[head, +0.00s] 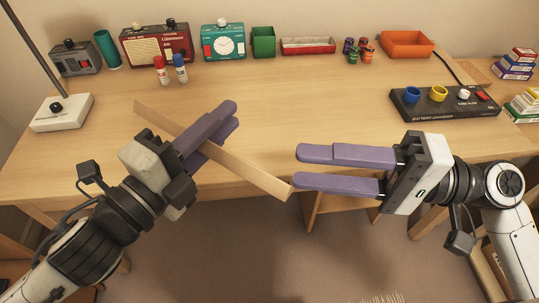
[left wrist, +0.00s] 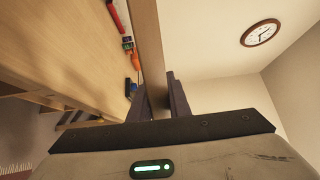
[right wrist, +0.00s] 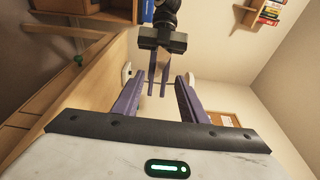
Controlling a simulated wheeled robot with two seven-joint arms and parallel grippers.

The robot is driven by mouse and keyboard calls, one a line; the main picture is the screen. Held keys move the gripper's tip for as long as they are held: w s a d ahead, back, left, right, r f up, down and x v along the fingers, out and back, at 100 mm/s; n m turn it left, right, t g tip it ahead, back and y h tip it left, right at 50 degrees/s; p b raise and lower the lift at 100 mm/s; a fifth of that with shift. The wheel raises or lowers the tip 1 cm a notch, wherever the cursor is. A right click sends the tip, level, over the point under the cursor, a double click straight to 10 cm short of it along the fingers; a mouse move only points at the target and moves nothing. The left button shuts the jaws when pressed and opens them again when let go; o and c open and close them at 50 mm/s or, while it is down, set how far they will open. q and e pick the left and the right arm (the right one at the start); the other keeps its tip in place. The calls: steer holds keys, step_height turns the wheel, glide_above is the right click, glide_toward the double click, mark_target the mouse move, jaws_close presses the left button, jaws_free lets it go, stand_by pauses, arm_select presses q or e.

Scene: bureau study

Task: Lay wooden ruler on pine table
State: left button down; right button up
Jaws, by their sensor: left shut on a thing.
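The wooden ruler (head: 240,166) is a long, flat, pale strip held by my left gripper (head: 228,116), whose purple fingers are shut on it near its middle. It slants from upper left to lower right in the head view, its right end near the tips of my right gripper. The ruler also shows in the left wrist view (left wrist: 149,45), between the fingers. The pine table (head: 310,95) is under the ruler; I cannot tell how high the ruler is above it. My right gripper (head: 298,167) is open and empty at the table's front edge. It also shows in the right wrist view (right wrist: 160,95).
A white lamp base (head: 62,113) stands at the left. A battery charger (head: 445,103) is at the right. The middle is clear.

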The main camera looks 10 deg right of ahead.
mark_target(229, 156)
steer(key=x, duration=1.2)
steer(key=shift+f, duration=0.1)
jaws_close()
arm_select(q)
steer(key=c, duration=1.6)
jaws_free()
